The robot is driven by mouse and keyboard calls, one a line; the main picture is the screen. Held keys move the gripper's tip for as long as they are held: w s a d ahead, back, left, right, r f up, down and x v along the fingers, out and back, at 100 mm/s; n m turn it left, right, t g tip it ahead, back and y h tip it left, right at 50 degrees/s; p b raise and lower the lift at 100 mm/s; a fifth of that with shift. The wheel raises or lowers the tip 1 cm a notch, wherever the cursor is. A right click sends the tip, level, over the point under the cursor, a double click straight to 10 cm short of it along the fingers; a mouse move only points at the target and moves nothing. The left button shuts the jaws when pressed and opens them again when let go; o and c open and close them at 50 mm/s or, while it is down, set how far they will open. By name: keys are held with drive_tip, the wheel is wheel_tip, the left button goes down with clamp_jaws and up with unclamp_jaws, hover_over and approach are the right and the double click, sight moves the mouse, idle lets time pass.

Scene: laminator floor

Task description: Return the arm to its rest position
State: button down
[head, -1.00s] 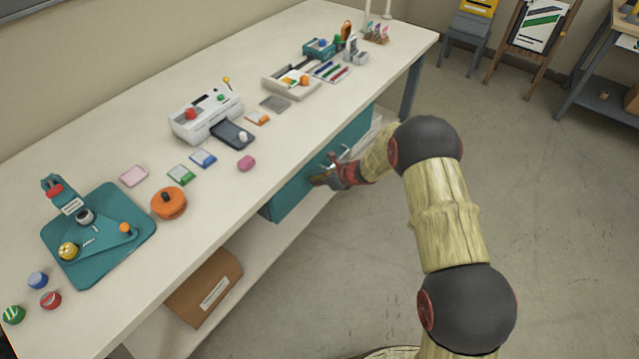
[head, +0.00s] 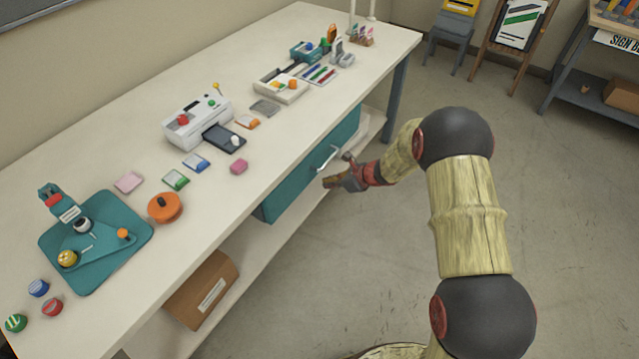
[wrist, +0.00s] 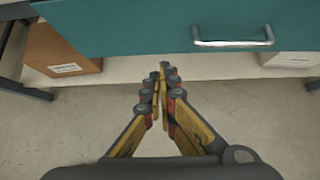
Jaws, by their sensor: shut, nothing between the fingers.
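The drawer front looks closed against the bench. My arm bends out over the open floor.
The white bench (head: 110,155) carries a white laminator (head: 190,128), a teal punch base (head: 125,262), an orange round piece (head: 165,207) and small items. A cardboard box (head: 203,289) is on the lower shelf. Grey floor (head: 560,230) is clear at right.

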drive_tip(key=shift+v, duration=1.2)
